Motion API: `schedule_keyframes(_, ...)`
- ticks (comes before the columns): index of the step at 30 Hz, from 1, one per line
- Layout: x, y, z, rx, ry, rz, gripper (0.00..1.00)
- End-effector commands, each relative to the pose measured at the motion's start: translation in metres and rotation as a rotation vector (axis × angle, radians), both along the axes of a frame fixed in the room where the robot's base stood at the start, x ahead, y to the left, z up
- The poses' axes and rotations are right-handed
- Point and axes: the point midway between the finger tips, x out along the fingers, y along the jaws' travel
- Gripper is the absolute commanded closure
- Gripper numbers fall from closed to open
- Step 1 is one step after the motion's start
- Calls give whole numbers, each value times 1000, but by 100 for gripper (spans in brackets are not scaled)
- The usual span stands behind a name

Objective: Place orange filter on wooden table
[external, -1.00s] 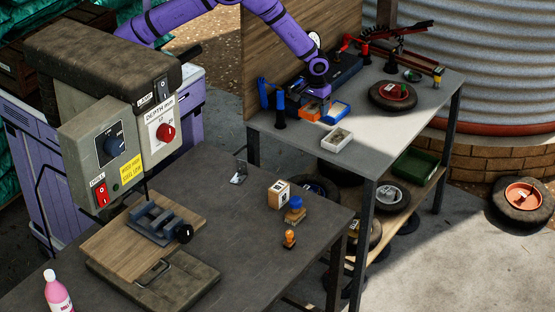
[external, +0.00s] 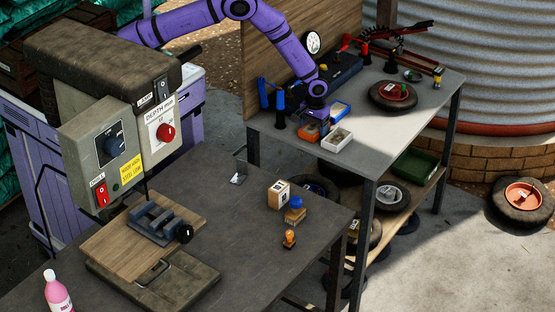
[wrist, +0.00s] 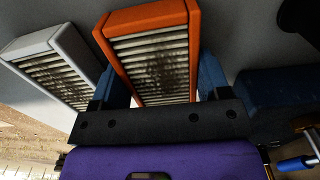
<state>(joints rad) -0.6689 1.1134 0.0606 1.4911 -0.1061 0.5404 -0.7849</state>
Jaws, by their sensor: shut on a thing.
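The orange filter (wrist: 152,55) is a rectangular orange frame with pale, dirty pleats. In the wrist view it sits between the two blue fingers of my gripper (wrist: 160,85), which is shut on it. In the external view my gripper (external: 312,118) is over the near left part of the grey-topped workbench (external: 400,122), with the orange filter (external: 309,132) below it. I cannot tell whether the filter touches the top. The nearer dark table (external: 225,215) stands to the lower left; which surface is the wooden table is not clear.
A white filter (external: 337,139) lies close beside the orange one, and also shows in the wrist view (wrist: 55,65). A blue filter (external: 341,111) lies behind. Blue-handled tools (external: 279,103) stand to the left. A wheel (external: 394,95) lies further right, with bare bench top in front.

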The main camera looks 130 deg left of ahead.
Motion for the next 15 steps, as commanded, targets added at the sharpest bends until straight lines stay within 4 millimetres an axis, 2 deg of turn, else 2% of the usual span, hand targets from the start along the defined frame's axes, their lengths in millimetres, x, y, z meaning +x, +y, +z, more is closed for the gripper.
schedule_keyframes(2,0,0,-2,0,0,0,55)
schedule_keyframes(3,0,0,-2,0,0,-1,26)
schedule_keyframes(6,0,0,-2,0,0,0,5)
schedule_keyframes(15,0,0,-1,0,0,0,5)
